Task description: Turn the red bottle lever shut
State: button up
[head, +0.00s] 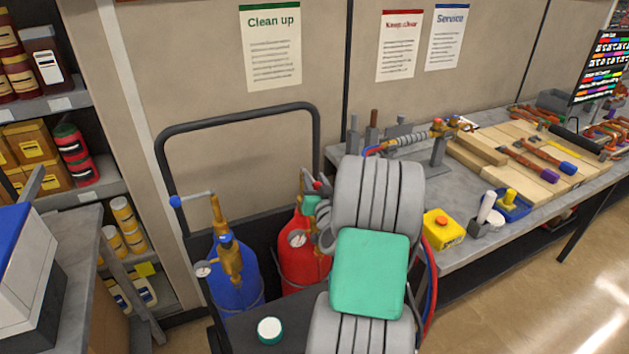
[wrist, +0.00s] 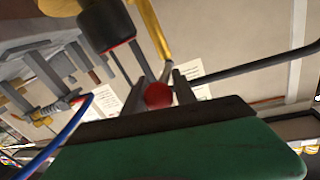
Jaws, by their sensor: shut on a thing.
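The red bottle (head: 303,258) stands upright on a dark cart, with a gauge and brass valve at its top, partly hidden by my arm. The red knob of its lever (head: 317,185) shows small beside my gripper in the head view. In the wrist view the red ball knob (wrist: 158,95) sits between the two grey fingers of my gripper (wrist: 160,84), which is shut on it. A thin grey lever rod runs from the knob towards a yellow brass stem (wrist: 150,30). The exact lever angle is hard to tell.
A blue bottle (head: 236,275) with a blue-knobbed lever (head: 193,198) stands to the left. The cart's black handle frame (head: 240,112) rises behind. A workbench (head: 470,235) with tools and a yellow container (head: 442,228) is on the right; shelves are on the left.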

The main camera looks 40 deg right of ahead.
grip_shut()
dwell(0.9)
